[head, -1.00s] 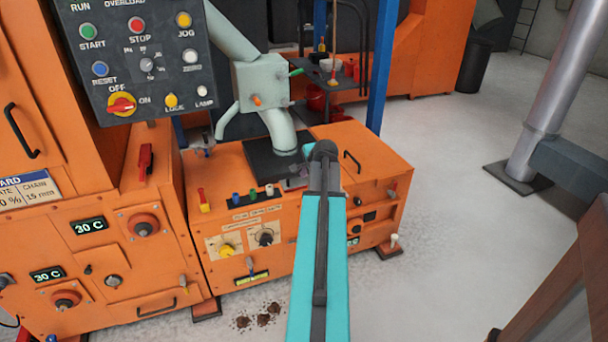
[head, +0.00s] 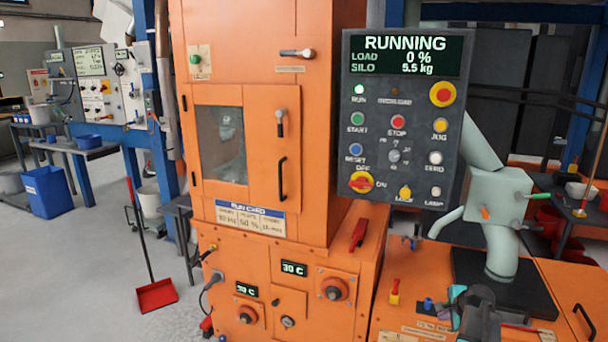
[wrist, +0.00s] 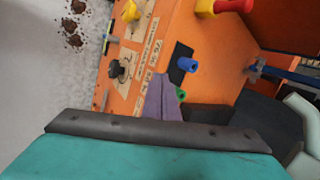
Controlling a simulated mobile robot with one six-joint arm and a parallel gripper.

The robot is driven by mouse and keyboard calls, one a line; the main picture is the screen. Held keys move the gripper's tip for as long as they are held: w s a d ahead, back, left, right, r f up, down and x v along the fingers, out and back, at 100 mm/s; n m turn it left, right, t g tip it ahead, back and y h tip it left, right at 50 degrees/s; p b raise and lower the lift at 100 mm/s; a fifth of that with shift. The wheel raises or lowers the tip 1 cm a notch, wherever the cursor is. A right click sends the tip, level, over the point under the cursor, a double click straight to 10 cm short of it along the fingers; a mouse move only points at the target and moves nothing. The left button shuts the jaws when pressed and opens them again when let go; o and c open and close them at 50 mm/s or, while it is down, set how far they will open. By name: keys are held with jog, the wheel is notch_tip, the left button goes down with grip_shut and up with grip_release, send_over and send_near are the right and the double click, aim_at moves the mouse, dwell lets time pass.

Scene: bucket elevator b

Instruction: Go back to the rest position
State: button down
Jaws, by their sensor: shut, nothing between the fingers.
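My gripper (wrist: 163,97) shows in the wrist view as a grey-purple finger shape beyond a dark bar and a teal link. It is shut and empty, over the top of the low orange box with the blue and green knobs. In the head view, part of my dark and teal arm is at the lower right, in front of this box; the fingertips cannot be made out there. The control panel (head: 400,120) reads RUNNING, LOAD 0 %, SILO 5.5 kg, and its green RUN lamp is lit.
The tall orange cabinet (head: 262,60) stands left of the panel. A pale pipe (head: 500,250) drops to the low box's dark plate. A blue knob (wrist: 187,64) is close to my fingers. A red dustpan (head: 157,296) and blue bin (head: 48,192) stand left. Open floor lies between.

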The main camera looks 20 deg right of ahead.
jog(key=w+a+f+n+g+y+p, duration=0.1)
jog(key=a+f+n, duration=0.1)
jog(key=a+f, duration=0.65)
jog(key=w+a+f+n+g+y+p, duration=0.1)
jog(key=w+a+f+y, duration=0.15)
jog(key=a, duration=1.05)
jog(key=s+a+f+n+g+p, duration=0.1)
jog(key=s+a+f+n, duration=0.2)
jog(key=a, duration=0.5)
jog(key=s+a+f+n+g+p, duration=0.1)
jog(key=s+a+f+g, duration=0.1)
jog(key=s+a+f, duration=0.4)
jog(key=s+a+f+n+g+p, duration=0.1)
jog(key=s+a+f+n+g, duration=0.25)
jog(key=s+a, duration=0.45)
jog(key=s+a+f+n+g+p, duration=0.2)
jog(key=s+a+n, duration=0.4)
jog(key=s, duration=0.4)
jog(key=s+n+g+h, duration=0.1)
jog(key=s+n, duration=0.5)
jog(key=s, duration=0.1)
jog(key=shift+d+r+h, duration=0.3)
jog(key=shift+d+h, duration=0.05)
jog(key=shift+d, duration=0.05)
jog(key=shift+g, duration=0.25)
